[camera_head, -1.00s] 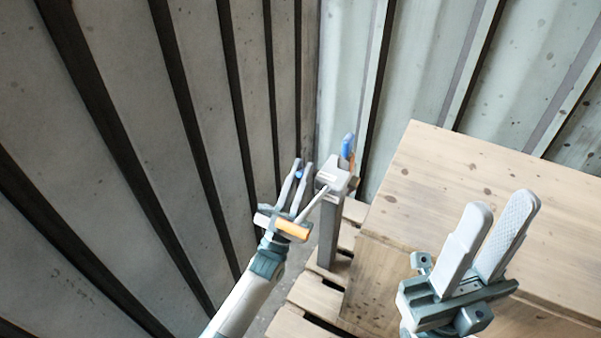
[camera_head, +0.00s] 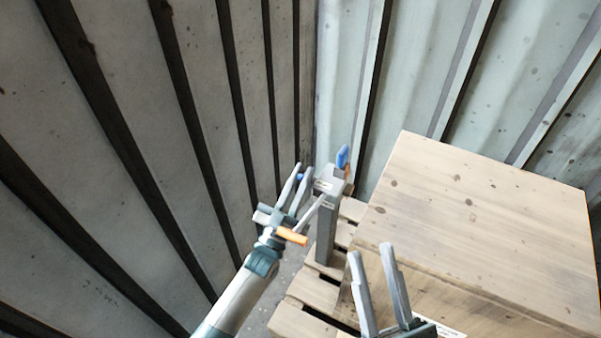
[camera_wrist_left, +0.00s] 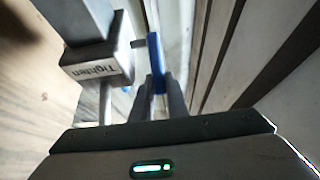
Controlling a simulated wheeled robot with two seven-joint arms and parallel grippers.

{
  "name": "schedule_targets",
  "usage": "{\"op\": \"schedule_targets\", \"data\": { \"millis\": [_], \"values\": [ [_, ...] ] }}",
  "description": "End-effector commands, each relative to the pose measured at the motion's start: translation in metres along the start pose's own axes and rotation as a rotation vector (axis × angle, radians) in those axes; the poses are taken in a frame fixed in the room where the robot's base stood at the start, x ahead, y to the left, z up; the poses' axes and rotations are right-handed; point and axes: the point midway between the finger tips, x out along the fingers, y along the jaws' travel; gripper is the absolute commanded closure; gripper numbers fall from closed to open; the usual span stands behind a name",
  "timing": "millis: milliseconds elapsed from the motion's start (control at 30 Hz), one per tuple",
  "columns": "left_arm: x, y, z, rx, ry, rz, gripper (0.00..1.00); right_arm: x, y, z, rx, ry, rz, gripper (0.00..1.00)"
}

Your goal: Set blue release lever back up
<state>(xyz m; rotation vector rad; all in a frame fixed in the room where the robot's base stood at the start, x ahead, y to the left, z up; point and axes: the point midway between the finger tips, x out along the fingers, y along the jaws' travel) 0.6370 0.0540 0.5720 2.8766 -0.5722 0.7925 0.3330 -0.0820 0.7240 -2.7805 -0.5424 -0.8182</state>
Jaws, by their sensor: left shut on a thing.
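A grey post (camera_head: 326,222) with a block (camera_head: 330,181) on top stands on the pallet; in the left wrist view the block (camera_wrist_left: 95,66) reads "Tighten". My left gripper (camera_head: 303,182) is left of the block, shut on the blue lever (camera_head: 299,177). In the left wrist view the blue lever (camera_wrist_left: 154,62) lies between the fingers (camera_wrist_left: 157,98), beside the block. A second blue piece (camera_head: 342,156) stands upright behind the block. A rod with an orange grip (camera_head: 292,236) slants down from the block, in front of my left gripper. My right gripper (camera_head: 371,251) is open and empty.
A large wooden crate (camera_head: 470,215) stands right of the post on the pallet (camera_head: 305,291). Ribbed metal walls close in at the left (camera_head: 150,190) and the back (camera_head: 440,70). The left arm is near the left wall.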

Motion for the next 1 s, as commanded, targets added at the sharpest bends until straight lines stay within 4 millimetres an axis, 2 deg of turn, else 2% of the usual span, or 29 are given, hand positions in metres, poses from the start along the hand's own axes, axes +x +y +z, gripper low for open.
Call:
{"op": "schedule_targets", "data": {
  "millis": [267,300,333,767,1000],
  "values": [
    [0.001,0.000,-0.001,0.000,0.001,0.000,1.00,-0.001,-0.001,0.002,0.002,-0.009,0.000,0.69],
    [0.001,0.000,-0.001,0.000,0.001,0.000,0.84,-0.001,-0.001,0.002,0.002,-0.008,0.000,0.69],
    [0.001,0.000,-0.001,0.000,0.001,0.000,0.78,-0.001,-0.001,0.002,0.002,-0.008,0.000,0.69],
    [-0.003,0.000,0.000,0.000,-0.001,0.000,0.78,-0.001,-0.001,0.001,0.002,-0.008,0.000,0.69],
    [-0.026,0.000,0.000,0.000,-0.003,0.000,0.78,-0.001,-0.001,0.002,0.002,-0.015,0.000,0.69]
  ]
}}
